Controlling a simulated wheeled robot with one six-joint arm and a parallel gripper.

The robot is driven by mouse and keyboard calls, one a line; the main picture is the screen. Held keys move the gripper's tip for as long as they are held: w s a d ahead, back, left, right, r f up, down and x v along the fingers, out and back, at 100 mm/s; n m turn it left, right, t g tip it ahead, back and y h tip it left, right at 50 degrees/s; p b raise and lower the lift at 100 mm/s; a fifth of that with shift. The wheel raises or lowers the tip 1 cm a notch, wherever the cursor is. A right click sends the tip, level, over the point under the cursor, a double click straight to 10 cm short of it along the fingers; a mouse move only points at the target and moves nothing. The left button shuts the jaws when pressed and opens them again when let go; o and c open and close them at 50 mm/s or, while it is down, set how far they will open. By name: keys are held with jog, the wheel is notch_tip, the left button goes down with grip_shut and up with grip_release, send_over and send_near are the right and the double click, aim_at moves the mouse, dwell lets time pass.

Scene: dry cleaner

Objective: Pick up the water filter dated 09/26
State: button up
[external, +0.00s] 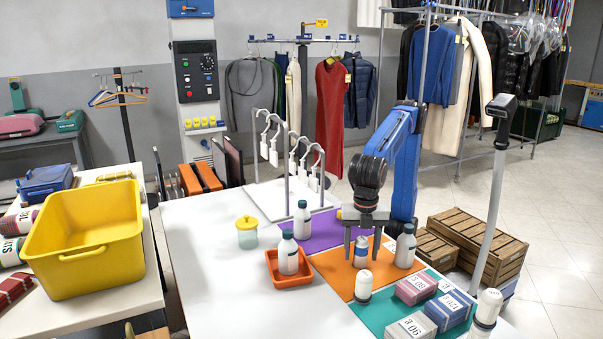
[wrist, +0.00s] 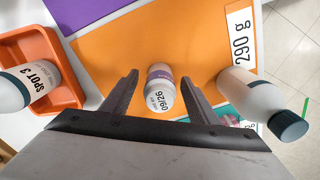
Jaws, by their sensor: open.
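The water filter dated 09/26 (wrist: 160,92) is a small white cylinder with a purple band. It stands on the orange mat (wrist: 110,45); its label reads 09/26 in the wrist view. In the external view the filter (external: 361,254) shows between my gripper's fingers. My gripper (external: 361,256) points down over it, and the open fingers are on either side of the filter. In the wrist view my gripper (wrist: 155,90) has a visible gap to the filter on each side.
A white bottle with a dark cap (wrist: 255,100) stands close on the right. An orange tray (wrist: 62,62) holds a bottle marked SPOT 3 (wrist: 30,85) on the left. Several labelled boxes (external: 416,288) lie on the teal mat (external: 375,316). A yellow bin (external: 88,232) is far left.

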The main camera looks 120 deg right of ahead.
jog(key=c, duration=1.2)
jog(key=shift+r, duration=0.15)
